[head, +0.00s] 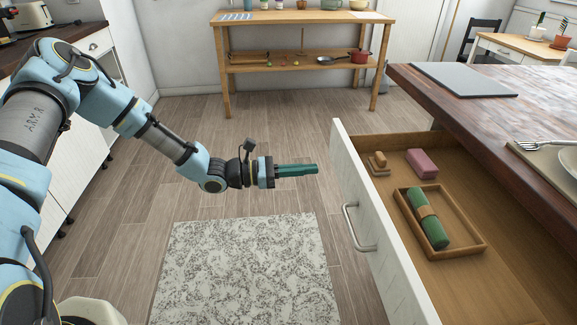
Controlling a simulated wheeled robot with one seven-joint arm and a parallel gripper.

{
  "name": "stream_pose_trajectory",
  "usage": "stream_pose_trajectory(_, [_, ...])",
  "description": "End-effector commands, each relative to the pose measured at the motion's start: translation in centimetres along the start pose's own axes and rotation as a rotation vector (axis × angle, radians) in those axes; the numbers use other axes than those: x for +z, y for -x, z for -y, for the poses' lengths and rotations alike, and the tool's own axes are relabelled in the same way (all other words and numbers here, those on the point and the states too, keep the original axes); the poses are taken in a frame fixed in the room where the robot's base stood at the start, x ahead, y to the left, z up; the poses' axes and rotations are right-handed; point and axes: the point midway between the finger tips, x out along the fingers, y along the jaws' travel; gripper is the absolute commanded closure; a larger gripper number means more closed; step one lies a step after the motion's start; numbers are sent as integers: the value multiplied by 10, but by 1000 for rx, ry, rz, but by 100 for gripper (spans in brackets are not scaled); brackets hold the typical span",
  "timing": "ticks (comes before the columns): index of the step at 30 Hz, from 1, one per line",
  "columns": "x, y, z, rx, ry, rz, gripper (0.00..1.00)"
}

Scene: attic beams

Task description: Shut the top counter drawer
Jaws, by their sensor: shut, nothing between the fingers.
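The top counter drawer (384,225) on the right is pulled well out from under the dark wooden counter. Its white front panel has a metal bar handle (354,228). Inside lie a small wooden block-like item (378,163), a pink block (422,163) and a wooden tray (468,249) with a rolled green cloth (428,219). My gripper (316,169) is to the left of the drawer front, near its far end. Its teal fingers are shut and empty, and point right towards the panel. They look apart from the panel, though the depth of the gap is hard to judge.
The counter top (485,110) holds a grey board (464,80) and a plate with a fork. A grey patterned rug (245,270) lies on the floor. A wooden shelf table (295,68) stands at the back. The floor between is clear.

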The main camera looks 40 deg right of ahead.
Motion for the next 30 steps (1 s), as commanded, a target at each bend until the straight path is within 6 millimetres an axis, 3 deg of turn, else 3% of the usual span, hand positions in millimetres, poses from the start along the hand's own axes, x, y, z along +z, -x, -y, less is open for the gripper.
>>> stream_pose_trajectory(3, [3, -24, 1, -3, -1, 0, 100])
stream_pose_trajectory(9, [2, -49, 0, -1, -1, -1, 100])
stream_pose_trajectory(30, [-1, -66, 0, 0, -2, 0, 100])
